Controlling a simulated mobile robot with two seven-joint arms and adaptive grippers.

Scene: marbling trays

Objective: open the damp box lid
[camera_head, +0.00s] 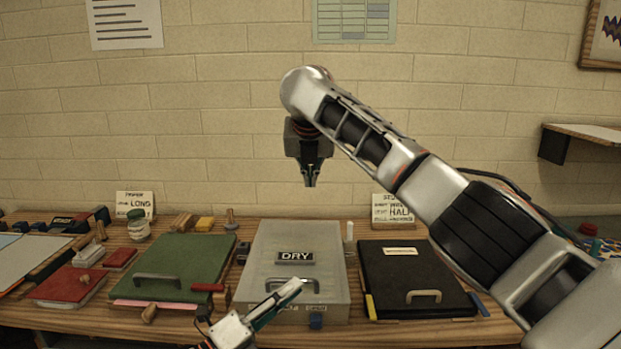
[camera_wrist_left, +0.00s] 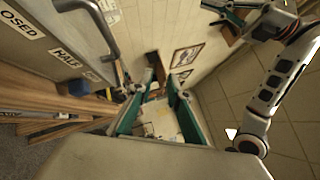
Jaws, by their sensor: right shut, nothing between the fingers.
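A pale grey box with a DRY plate, which I take to be the damp box, stands in the middle of the bench; its flat lid (camera_head: 299,247) looks shut. The lid's metal handle (camera_head: 292,281) is at the front and also shows in the left wrist view (camera_wrist_left: 108,30). My left gripper (camera_head: 290,293) is just in front of the handle, apart from it as far as I can tell. In the left wrist view its green-lined fingers (camera_wrist_left: 155,95) are spread with nothing held. My right gripper (camera_head: 310,181) is shut and empty, high behind the box.
A green board (camera_head: 180,262) with a handle lies left of the box, and a black folder-like case (camera_head: 410,275) lies right. A red-handled tool (camera_head: 208,287) is close to the box's left side. A white jar (camera_head: 138,226) stands behind the green board.

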